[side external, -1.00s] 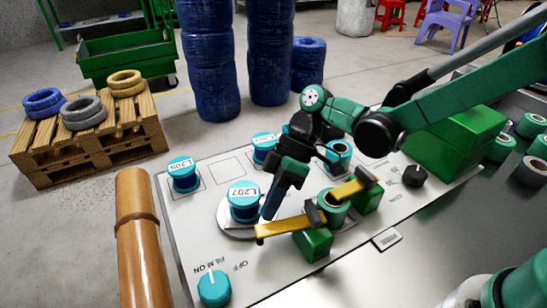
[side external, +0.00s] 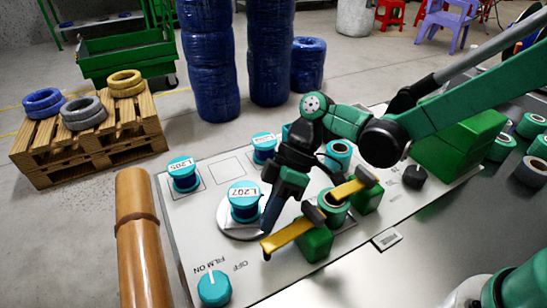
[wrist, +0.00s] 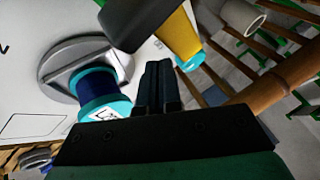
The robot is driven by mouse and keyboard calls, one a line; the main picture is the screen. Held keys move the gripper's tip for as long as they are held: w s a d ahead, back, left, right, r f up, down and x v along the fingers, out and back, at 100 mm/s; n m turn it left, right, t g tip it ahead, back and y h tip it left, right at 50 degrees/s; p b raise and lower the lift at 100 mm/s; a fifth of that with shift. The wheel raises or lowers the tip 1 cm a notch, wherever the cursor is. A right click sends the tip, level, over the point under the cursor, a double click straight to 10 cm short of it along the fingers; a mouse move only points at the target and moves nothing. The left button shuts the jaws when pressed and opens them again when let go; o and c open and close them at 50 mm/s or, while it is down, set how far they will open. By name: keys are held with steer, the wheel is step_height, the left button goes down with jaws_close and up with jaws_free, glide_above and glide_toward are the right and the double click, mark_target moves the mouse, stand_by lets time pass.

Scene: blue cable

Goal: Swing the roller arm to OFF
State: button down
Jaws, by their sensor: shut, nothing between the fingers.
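The yellow roller arm (side external: 288,236) reaches from a dark pivot by a green block (side external: 316,243) toward the front left of the white panel. It also shows in the wrist view (wrist: 177,34), just beyond my fingers. My gripper (side external: 267,226) is shut and empty, pointing down between the spool marked L207 (side external: 244,203) and the roller arm. The fingers show closed together in the wrist view (wrist: 158,72). I cannot tell whether they touch the arm.
A teal knob (side external: 214,288) stands at the panel's front corner. A second yellow piece (side external: 348,188) and a teal roller (side external: 333,208) stand right of my gripper. Spool L205 (side external: 184,175) is at the left. A brown post (side external: 138,240) stands beside the panel's left edge.

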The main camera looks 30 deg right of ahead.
steer(key=shift+v, duration=2.85)
steer(key=d+r+m+t+h, duration=0.1)
steer(key=d+m, duration=0.1)
steer(key=d+m+t, duration=0.2)
steer(key=d, duration=0.1)
steer(key=s+d+r+m+t+h, duration=0.1)
steer(key=d+m, duration=0.1)
steer(key=shift+d+r+t+h, duration=0.25)
steer(key=shift+r+t+h, duration=0.05)
steer(key=shift+r+t, duration=0.1)
steer(key=s+d+m+t+h, duration=0.2)
steer(key=d+m+t+h, duration=0.2)
steer(key=d+m, duration=0.3)
steer(key=shift+s+d+r+t, duration=0.35)
steer(key=shift+d+r+t, duration=0.15)
steer(key=shift+d, duration=0.55)
